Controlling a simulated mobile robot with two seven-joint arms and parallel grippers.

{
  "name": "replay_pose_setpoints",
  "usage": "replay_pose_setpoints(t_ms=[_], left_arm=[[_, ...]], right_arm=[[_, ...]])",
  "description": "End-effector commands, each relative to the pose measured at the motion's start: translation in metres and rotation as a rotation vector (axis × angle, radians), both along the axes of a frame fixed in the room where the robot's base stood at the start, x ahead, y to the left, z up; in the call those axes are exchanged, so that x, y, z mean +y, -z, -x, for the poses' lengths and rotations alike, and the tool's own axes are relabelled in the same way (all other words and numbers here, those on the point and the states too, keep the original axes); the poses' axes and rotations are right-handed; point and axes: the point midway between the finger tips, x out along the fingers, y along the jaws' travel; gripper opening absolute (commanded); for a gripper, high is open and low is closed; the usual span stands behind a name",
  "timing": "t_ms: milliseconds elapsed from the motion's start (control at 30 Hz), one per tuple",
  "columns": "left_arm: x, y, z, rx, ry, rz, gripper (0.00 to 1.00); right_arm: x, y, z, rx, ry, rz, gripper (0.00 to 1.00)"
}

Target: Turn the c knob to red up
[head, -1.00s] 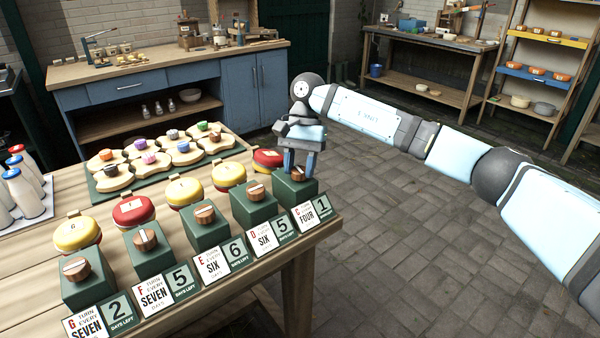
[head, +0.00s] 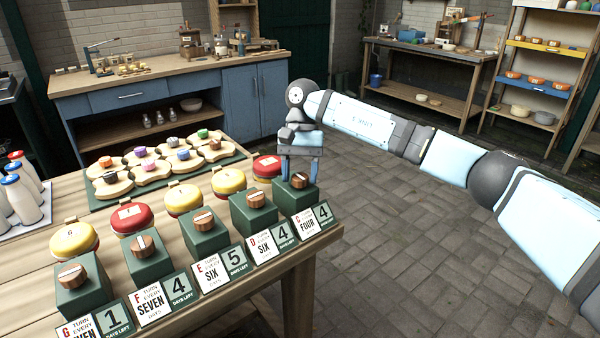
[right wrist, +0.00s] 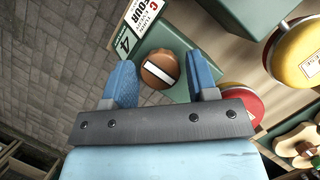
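The wooden C knob (head: 299,181) with a white line sits on a green box at the right end of the row. The C disc (head: 266,167) behind it shows red up. My right gripper (head: 300,178) is above the C box, its blue fingers on either side of the knob. In the right wrist view the knob (right wrist: 160,69) lies between the open fingers (right wrist: 161,84), with a gap on both sides. The red disc (right wrist: 242,101) is partly hidden by my gripper there. The C cards read FOUR and 4. My left gripper is not in view.
To the left stand matching boxes with knobs: D (head: 255,199), E (head: 203,220), F (head: 142,244) and G (head: 71,276). The F disc (head: 131,217) is red; the yellow discs lie close by. A tray of coloured knobs (head: 241,152) is behind. Floor right of the table is clear.

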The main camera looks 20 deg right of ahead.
Motion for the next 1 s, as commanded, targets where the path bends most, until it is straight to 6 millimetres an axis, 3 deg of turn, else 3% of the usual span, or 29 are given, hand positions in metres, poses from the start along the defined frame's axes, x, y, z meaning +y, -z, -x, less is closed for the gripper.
replay_pose_setpoints(t_ms=[300, 467, 1000], left_arm=[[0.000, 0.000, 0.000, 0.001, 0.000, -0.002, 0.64], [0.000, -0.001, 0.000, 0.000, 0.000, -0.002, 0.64], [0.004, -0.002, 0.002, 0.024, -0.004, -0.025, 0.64]], right_arm=[[0.000, 0.000, 0.000, 0.000, 0.001, 0.000, 0.64], [-0.002, -0.013, -0.005, -0.002, 0.002, -0.001, 0.64], [-0.019, -0.116, -0.043, -0.001, 0.002, 0.001, 0.64]])
